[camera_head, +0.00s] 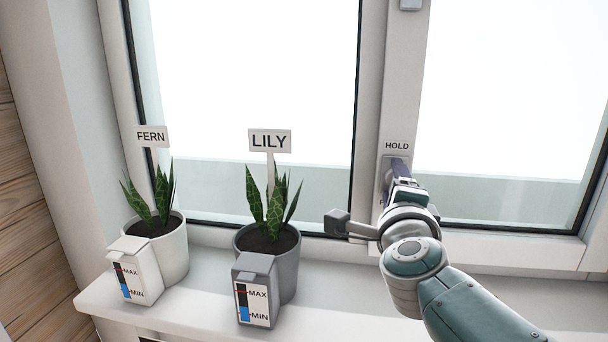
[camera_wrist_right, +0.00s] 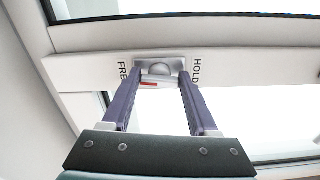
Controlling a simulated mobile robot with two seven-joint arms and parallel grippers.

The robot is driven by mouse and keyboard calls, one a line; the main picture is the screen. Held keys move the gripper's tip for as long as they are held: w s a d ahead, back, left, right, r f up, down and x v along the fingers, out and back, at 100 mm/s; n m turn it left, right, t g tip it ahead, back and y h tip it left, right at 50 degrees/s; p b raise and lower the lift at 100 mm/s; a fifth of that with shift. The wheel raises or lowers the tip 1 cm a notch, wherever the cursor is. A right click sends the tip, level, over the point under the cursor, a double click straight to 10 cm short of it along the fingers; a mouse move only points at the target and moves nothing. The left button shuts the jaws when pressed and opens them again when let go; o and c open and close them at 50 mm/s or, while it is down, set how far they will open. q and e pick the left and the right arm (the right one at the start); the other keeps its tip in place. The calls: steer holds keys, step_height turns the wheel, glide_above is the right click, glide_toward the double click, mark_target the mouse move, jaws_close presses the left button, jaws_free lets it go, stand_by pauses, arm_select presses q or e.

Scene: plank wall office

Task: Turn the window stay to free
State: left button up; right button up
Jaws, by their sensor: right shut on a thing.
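The window stay is on the post between the two panes. Its grey plate (camera_head: 385,172) sits below the HOLD label (camera_head: 397,146), largely hidden behind my right gripper (camera_head: 397,172). In the right wrist view the stay (camera_wrist_right: 159,68) is a silver plate with a round hub and a small red mark, with FREE lettering (camera_wrist_right: 123,73) at left and HOLD lettering (camera_wrist_right: 196,71) at right. My right gripper (camera_wrist_right: 160,77) has its two purple fingers on either side of the stay's handle, shut on it. The handle's exact angle is hard to tell. My left gripper is not in view.
On the sill (camera_head: 340,300) stand a white fern pot (camera_head: 173,250) and a grey lily pot (camera_head: 287,262), left of my right arm. Each has a water gauge in front, the fern's white (camera_head: 135,272) and the lily's grey (camera_head: 254,290). The sill between lily and arm is clear.

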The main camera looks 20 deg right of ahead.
steer(key=shift+f+n, duration=0.1)
steer(key=shift+n, duration=0.8)
steer(key=o, duration=1.4)
steer(key=shift+a+p, duration=0.1)
steer(key=shift+p, duration=0.2)
steer(key=p+v, duration=0.4)
steer(key=v, duration=0.6)
